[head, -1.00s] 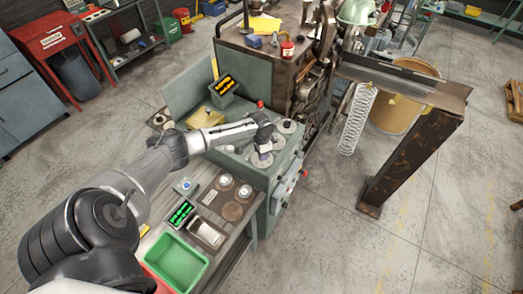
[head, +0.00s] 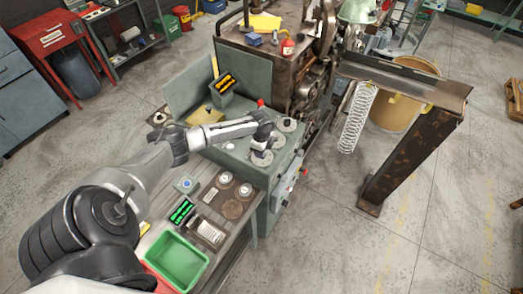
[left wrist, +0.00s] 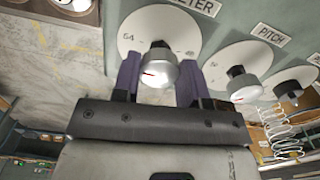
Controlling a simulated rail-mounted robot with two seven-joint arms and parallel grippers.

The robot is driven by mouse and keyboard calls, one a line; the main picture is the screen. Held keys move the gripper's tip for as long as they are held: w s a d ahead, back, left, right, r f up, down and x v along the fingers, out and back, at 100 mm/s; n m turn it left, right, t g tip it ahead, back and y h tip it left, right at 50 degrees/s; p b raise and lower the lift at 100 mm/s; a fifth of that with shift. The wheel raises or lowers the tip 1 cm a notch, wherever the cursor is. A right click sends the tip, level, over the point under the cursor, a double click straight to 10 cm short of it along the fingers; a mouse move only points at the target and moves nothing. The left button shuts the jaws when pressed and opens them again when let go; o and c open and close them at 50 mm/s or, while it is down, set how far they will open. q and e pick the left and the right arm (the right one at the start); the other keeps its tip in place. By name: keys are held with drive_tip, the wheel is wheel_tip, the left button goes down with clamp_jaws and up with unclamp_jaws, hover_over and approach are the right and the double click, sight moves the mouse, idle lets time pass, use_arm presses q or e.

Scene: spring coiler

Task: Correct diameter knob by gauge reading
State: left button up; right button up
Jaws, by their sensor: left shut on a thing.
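The diameter knob (left wrist: 158,70) is a pale cylinder with a short red mark, on a white dial (left wrist: 130,32) whose label partly reads "METER". My left gripper (left wrist: 157,62) has a purple-grey finger on each side of the knob and is shut on it. In the head view the gripper (head: 262,142) is over a dial (head: 261,159) on the green machine's top. The "PITCH" knob (left wrist: 244,87) and a third knob (left wrist: 290,90) stand to the right. My right gripper is not in view. No gauge reading is legible.
A bench beside the machine bears a green bin (head: 178,262), a black box with green strips (head: 182,212) and a small box with a blue round face (head: 186,185). A coiled spring (head: 356,118) hangs beside the rusty stand (head: 412,150).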

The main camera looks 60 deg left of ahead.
use_arm(q)
drive_tip(key=shift+m, duration=0.5)
idle(0.3)
drive_tip(key=o, duration=0.9)
wheel_tip(320, 180, up, 14)
drive_tip(key=shift+f+b, duration=0.1)
drive_tip(key=shift+b, duration=0.7)
